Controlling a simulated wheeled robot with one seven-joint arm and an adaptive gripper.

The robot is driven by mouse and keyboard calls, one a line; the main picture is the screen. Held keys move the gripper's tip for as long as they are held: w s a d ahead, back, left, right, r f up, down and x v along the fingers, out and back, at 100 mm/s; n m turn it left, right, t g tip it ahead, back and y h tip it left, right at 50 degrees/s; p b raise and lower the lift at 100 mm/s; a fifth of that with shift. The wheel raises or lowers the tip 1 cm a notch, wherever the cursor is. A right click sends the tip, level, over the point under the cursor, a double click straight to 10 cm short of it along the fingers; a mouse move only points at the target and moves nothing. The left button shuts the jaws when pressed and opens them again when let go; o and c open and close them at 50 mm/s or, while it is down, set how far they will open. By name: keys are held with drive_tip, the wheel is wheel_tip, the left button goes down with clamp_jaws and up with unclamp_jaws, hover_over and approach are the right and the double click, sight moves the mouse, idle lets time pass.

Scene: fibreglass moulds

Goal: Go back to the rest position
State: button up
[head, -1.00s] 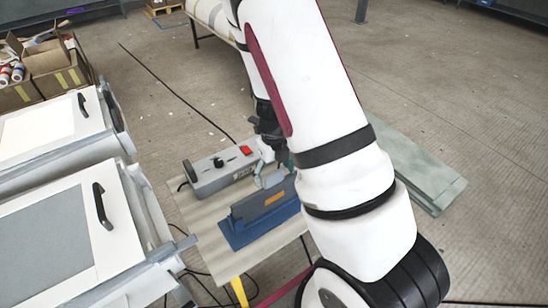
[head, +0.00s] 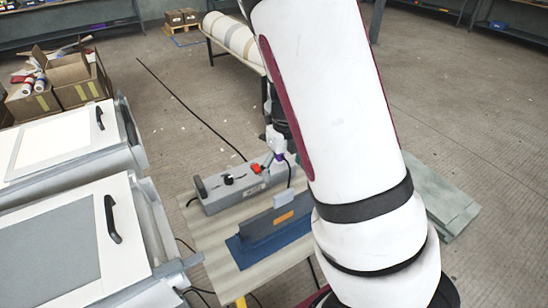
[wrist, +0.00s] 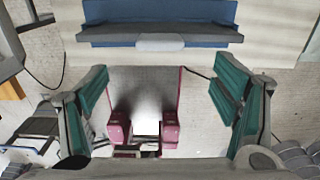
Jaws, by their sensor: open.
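My gripper (wrist: 160,105) shows in the wrist view with its two teal-padded fingers spread wide apart. Nothing is between them. In the head view my white arm hides most of the gripper, above the far right part of the small table (head: 212,238). On that table a dark grey block on a blue base (head: 268,232) stands near the front. It also shows at the top of the wrist view (wrist: 160,30), apart from the fingers. Behind it is a grey control box (head: 228,190) with a black knob and a red switch.
Two white-framed moulds with black handles (head: 112,218) stand at the left. Cardboard boxes (head: 75,80) are behind them. A bench with rolls (head: 232,38) stands at the back. Greenish boards (head: 440,195) lie right of my arm. A cable (head: 185,105) crosses the open floor.

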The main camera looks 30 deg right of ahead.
drive_tip(key=s+a+r+n+t+y, duration=0.1)
drive_tip(key=s+a+r+n, duration=0.1)
drive_tip(key=a+r+n, duration=0.45)
drive_tip(key=s+a+r+n+t+y, duration=0.1)
drive_tip(key=s+a+r+n, duration=0.15)
drive_tip(key=r+n, duration=0.65)
drive_tip(key=s+a+r+n+t+h, duration=0.1)
drive_tip(key=s+r+n, duration=0.3)
drive_tip(key=n, duration=0.6)
drive_tip(key=s+a+r+n+t+h, duration=0.1)
drive_tip(key=s+a+r+n+t, duration=0.1)
drive_tip(key=s+r+n, duration=0.3)
drive_tip(key=shift+s+n, duration=1.5)
drive_tip(key=shift+n, duration=1.25)
drive_tip(key=shift+a, duration=0.1)
